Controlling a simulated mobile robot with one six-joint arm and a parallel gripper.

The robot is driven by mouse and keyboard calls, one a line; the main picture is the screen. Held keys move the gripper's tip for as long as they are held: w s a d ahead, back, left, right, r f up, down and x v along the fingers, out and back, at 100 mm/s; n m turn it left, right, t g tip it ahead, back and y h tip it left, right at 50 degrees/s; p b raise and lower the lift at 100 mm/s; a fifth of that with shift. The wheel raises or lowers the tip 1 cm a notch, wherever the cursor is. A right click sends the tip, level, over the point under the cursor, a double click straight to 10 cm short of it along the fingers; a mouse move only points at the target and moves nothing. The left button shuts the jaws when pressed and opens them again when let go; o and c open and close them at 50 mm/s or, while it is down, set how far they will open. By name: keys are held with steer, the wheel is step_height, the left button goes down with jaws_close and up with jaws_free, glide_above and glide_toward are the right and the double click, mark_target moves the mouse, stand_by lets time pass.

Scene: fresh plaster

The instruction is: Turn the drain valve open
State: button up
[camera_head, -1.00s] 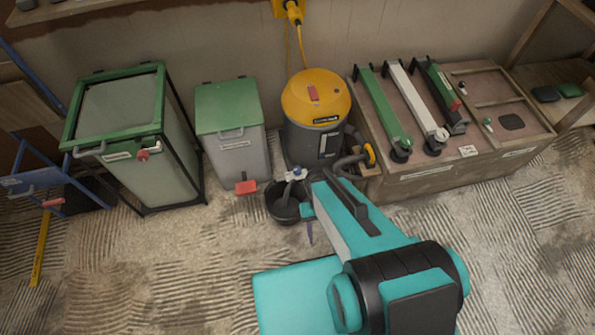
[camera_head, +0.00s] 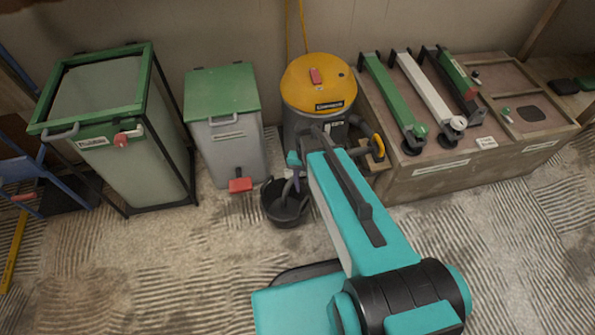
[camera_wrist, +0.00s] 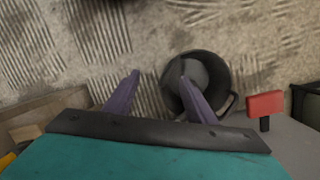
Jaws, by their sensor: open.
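A red handle (camera_head: 240,185) sits low on the front of the grey bin with the green lid (camera_head: 225,125). In the wrist view it is a red block (camera_wrist: 265,103) on a short black stem, right of my fingers. Another red handle (camera_head: 122,139) is on the front of the green-framed tank (camera_head: 150,170). I cannot tell which is the drain valve. My gripper (camera_wrist: 160,76) is open and empty, its purple fingers apart. The right finger overlaps the black bucket (camera_wrist: 212,65) in the wrist view. In the head view my arm partly hides my gripper (camera_head: 297,184).
The black bucket (camera_head: 280,215) stands on the ridged floor right of the red handle. A yellow and black vacuum (camera_head: 318,85) stands behind it. A wooden bench (camera_head: 440,170) with several long tools is at right. Open floor (camera_head: 140,270) lies in front of the bins.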

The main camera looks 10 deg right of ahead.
steer(key=w+r+m+t+b, duration=0.2)
steer(key=w+m+b, duration=0.2)
steer(key=w+b, duration=1.2)
steer(key=shift+w+r+t, duration=0.3)
steer(key=shift+w, duration=0.45)
steer(key=shift+a+f, duration=0.1)
steer(key=shift+f, duration=0.1)
steer(key=shift+f+b, duration=3.25)
steer(key=shift+f, duration=3.5)
steer(key=c, duration=1)
steer(key=shift+c, duration=0.2)
